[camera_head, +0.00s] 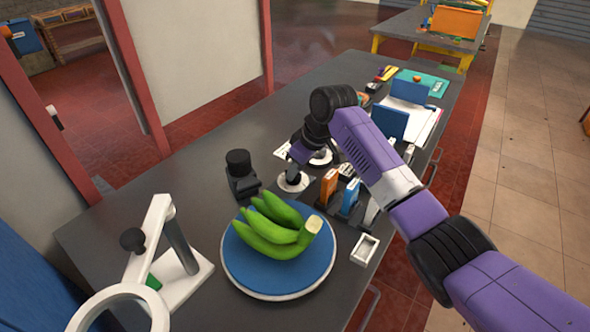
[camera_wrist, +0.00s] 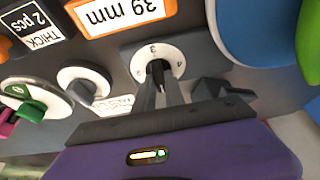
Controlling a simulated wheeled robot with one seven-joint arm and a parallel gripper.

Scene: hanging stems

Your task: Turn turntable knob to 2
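The turntable (camera_head: 235,275) is a round blue disc with a pale rim, bearing a bunch of green bananas (camera_head: 270,235). Its blue edge also shows at the upper right of the wrist view (camera_wrist: 240,30). A white dial (camera_wrist: 143,54) sits beside it, with 3 at the top and 4 at the right; its left number is hard to read. A dark bar knob (camera_wrist: 158,68) points up near the 3. My gripper (camera_wrist: 159,80) has its narrow-set fingers around the knob, seemingly closed on it. In the head view, my gripper (camera_head: 293,172) points down at the dial.
An orange "39 mm" label (camera_wrist: 122,12) and other dials (camera_wrist: 85,85) lie left in the wrist view, including a green knob (camera_wrist: 28,110). A black stand (camera_head: 240,178) and a white magnifier stand (camera_head: 170,265) are left of my gripper.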

